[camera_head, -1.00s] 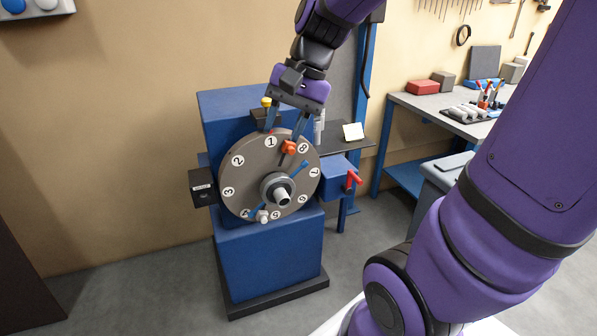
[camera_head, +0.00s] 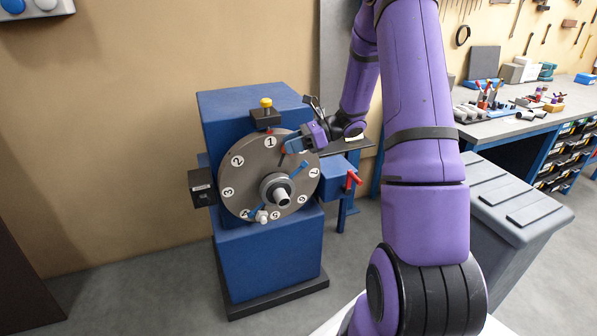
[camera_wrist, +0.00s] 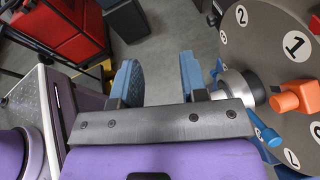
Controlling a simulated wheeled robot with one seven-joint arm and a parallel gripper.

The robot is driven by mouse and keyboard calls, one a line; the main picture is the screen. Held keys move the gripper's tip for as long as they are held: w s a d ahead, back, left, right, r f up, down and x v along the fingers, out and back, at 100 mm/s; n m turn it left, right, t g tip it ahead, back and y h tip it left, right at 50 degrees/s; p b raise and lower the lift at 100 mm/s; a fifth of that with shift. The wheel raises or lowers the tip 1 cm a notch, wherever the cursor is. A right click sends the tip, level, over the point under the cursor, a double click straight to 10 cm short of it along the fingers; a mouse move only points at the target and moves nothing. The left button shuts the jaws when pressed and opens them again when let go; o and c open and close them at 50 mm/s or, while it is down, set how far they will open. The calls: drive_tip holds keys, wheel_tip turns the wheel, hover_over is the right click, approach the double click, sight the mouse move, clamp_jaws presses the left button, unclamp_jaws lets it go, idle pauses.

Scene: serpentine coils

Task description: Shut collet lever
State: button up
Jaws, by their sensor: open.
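A grey numbered disc (camera_head: 244,180) stands upright on a blue machine (camera_head: 268,262). Its hub (camera_head: 278,190) carries a grey collar and a light nose; the hub also shows in the wrist view (camera_wrist: 240,88). A blue lever (camera_head: 300,168) sticks up right of the hub, and another blue bar (camera_head: 251,212) lies lower left. A red lever (camera_head: 352,180) sits on the blue side box (camera_head: 336,180). I cannot tell which is the collet lever. My gripper (camera_head: 291,147) is at the disc's upper right, open and empty. Its blue fingers (camera_wrist: 160,78) are apart; an orange knob (camera_wrist: 298,97) lies right of them.
A dark shelf (camera_head: 350,146) is behind my wrist. A workbench (camera_head: 520,124) and a grey bin (camera_head: 510,200) stand right.

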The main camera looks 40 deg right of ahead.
drive_tip(key=w+d+f+m+t, duration=0.2)
drive_tip(key=d+f+m+t, duration=0.2)
drive_tip(key=d+f+m, duration=0.3)
drive_tip(key=m+t+h, duration=0.4)
drive_tip(key=m+t, duration=0.1)
drive_tip(key=m, duration=0.1)
approach(298, 170)
drive_tip(key=x, duration=1)
drive_tip(key=shift+w+d+f, duration=0.2)
drive_tip(key=shift+d, duration=0.05)
clamp_jaws()
